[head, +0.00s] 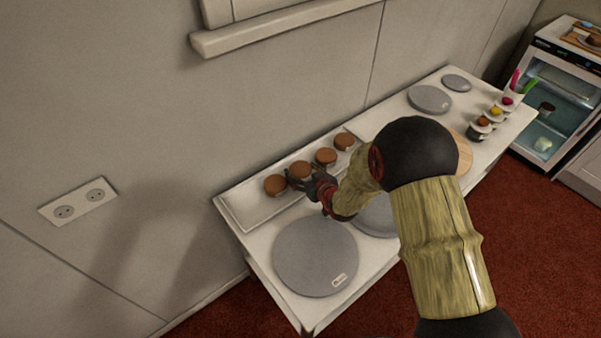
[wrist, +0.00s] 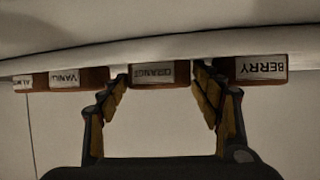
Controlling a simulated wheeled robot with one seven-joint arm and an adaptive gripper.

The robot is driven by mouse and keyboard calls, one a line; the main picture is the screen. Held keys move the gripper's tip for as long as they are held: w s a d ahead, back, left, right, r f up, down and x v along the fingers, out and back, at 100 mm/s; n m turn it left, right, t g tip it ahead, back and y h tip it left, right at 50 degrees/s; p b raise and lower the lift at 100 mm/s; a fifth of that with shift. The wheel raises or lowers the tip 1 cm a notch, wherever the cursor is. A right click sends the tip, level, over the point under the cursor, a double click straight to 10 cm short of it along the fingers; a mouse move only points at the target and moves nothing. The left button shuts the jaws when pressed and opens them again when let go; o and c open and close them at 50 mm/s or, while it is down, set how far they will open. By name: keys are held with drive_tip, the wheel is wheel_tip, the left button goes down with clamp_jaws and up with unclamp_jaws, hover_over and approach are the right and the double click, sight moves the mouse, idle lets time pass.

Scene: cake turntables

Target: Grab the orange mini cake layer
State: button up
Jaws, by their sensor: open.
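The orange mini cake layer is a small brown cake with a white label reading ORANGE (wrist: 158,73), upside down in the wrist view. In the head view it appears to be the second brown cake from the left (head: 300,169) on a white tray (head: 249,213). My gripper (wrist: 161,88) is open, with one finger on each side of the orange cake's label in the wrist view. I cannot tell whether the fingers touch it. In the head view my gripper (head: 308,184) is at the tray's front side, partly covering that cake.
The berry cake (wrist: 262,67) and vanilla cake (wrist: 80,78) stand close on either side, with another cake (wrist: 22,83) beyond. Grey turntables (head: 314,254) lie on the white table in front of the tray. The wall is close behind the tray.

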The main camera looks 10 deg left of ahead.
drive_tip(key=shift+c, duration=0.2)
drive_tip(key=c, duration=0.7)
drive_tip(key=shift+r, duration=0.1)
drive_tip(key=shift+c, duration=0.2)
